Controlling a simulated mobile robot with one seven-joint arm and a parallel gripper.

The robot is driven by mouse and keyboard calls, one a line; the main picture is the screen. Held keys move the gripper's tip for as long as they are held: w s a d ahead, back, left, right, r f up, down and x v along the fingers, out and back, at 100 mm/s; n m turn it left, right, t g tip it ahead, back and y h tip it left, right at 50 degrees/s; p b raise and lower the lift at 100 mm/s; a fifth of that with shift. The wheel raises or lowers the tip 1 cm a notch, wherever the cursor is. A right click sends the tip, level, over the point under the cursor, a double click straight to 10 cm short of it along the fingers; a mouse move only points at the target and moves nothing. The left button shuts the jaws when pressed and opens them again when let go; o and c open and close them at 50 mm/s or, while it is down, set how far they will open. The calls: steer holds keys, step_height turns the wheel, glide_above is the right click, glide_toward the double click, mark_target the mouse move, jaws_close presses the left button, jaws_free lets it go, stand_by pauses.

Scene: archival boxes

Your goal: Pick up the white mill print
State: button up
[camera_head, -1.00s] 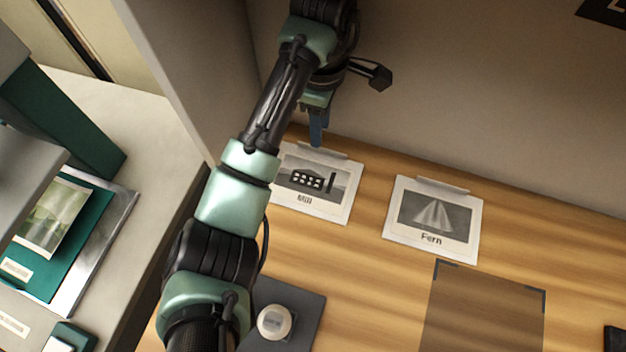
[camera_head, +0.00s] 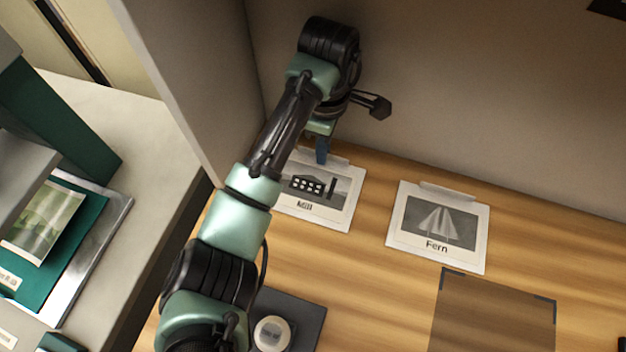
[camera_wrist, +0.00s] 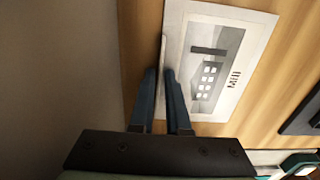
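The white mill print (camera_head: 318,220) lies flat on the wooden desk, with a grey picture of a mill and the label "Mill". A pale raised tab runs along its back edge; my arm covers its left part. It also shows in the wrist view (camera_wrist: 253,32), turned on its side. My gripper (camera_head: 322,157) points down at the tab, and in the wrist view its two blue fingers (camera_wrist: 160,72) have a narrow gap between them. The tab edge appears between or just beyond the tips; whether they touch it is unclear.
A dark pad (camera_head: 308,315) holds a round pale object (camera_head: 272,334). Walls stand behind and left of the desk.

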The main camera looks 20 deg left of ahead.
jaws_close()
stand_by(1.3)
